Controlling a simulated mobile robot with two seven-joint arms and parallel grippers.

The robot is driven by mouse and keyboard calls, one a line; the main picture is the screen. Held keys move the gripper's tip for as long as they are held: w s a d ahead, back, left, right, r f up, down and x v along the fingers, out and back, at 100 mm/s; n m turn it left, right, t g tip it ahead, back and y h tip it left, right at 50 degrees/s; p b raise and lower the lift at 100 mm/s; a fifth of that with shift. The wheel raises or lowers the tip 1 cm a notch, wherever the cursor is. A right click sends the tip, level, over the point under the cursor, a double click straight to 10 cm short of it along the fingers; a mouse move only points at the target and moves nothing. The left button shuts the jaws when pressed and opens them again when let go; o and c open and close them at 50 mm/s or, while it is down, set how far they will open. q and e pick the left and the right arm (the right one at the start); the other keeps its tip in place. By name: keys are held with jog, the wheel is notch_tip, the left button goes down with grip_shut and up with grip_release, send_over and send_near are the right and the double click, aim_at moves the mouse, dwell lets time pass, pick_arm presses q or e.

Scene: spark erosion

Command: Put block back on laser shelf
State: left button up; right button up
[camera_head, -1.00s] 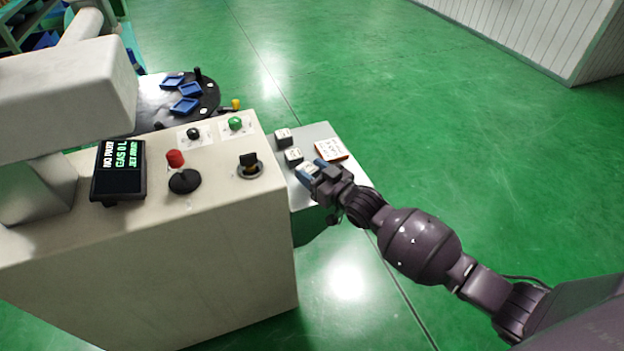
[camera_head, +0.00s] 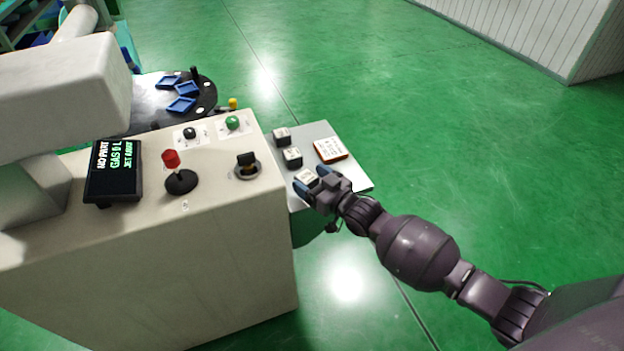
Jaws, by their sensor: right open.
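The grey shelf (camera_head: 350,182) sticks out from the right side of the cream machine. Two small dark blocks with white labelled tops stand on it, a far block (camera_head: 282,136) and a middle block (camera_head: 292,157). A third, near block (camera_head: 306,177) sits in line with them at my right gripper (camera_head: 309,186). The gripper is open, with its blue-tipped fingers around or beside this block; whether they touch it I cannot tell. The block's lower part is hidden by the fingers. My left gripper is not in view.
An orange-edged white plate (camera_head: 330,150) lies on the shelf, right of the blocks. The cream machine (camera_head: 230,215) carries a display (camera_head: 113,172), a red-topped lever (camera_head: 175,172), a black rotary switch (camera_head: 247,166) and buttons. Blue trays (camera_head: 182,104) lie on a round table behind. Green floor is clear at right.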

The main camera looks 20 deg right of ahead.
jog(key=shift+r, duration=0.15)
jog(key=shift+s+d, duration=0.1)
jog(key=shift+s, duration=0.05)
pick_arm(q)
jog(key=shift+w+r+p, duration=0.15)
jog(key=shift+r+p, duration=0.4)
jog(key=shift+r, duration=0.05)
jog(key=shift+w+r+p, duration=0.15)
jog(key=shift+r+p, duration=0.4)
pick_arm(e)
jog(key=s+d+f+m+g+h, duration=0.1)
jog(key=s+d+f+h, duration=0.1)
jog(key=s, duration=1)
jog(key=s+d+f+m+g+h, duration=0.1)
jog(key=s+d+g+h, duration=0.1)
jog(key=s, duration=1.1)
jog(key=s+d+f+m+g+h, duration=0.1)
jog(key=s+d+f+g+h, duration=0.1)
jog(key=s, duration=1)
jog(key=shift+s+d+f+h, duration=0.3)
jog(key=shift+s+d+h, duration=0.1)
jog(key=shift+d, duration=0.15)
